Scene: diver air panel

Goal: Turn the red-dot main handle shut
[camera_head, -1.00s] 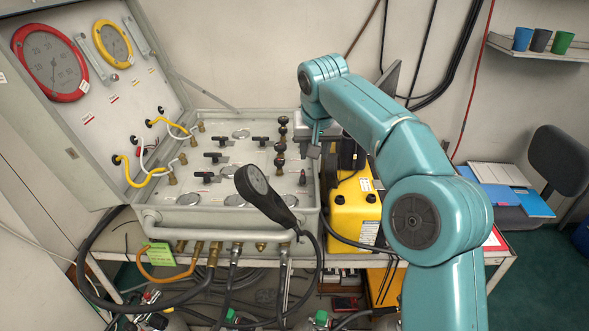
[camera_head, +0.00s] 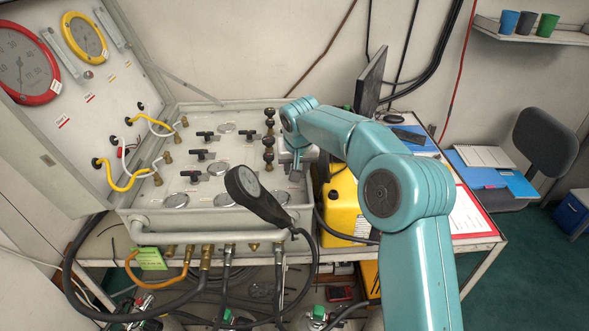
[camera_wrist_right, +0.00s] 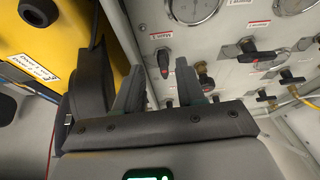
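The air panel (camera_head: 225,200) is an open grey case with rows of black handles, dials and brass fittings. My right gripper (camera_head: 296,172) is over the panel's right edge in the head view. In the right wrist view my right gripper (camera_wrist_right: 159,85) is open, with its two grey fingers apart and nothing held. A black handle (camera_wrist_right: 163,60) with a red spot shows beyond and between the fingertips; I cannot tell whether they touch it. Another black handle (camera_wrist_right: 248,46) with a red-brown tip is to its right. In the head view my gripper hides the panel's right edge. My left gripper is not in view.
A black handheld gauge (camera_head: 255,198) stands up over the panel's front edge. A yellow case (camera_head: 345,210) is right of the panel and also shows in the wrist view (camera_wrist_right: 55,40). Hoses hang in front. A dark monitor (camera_head: 371,80) is behind.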

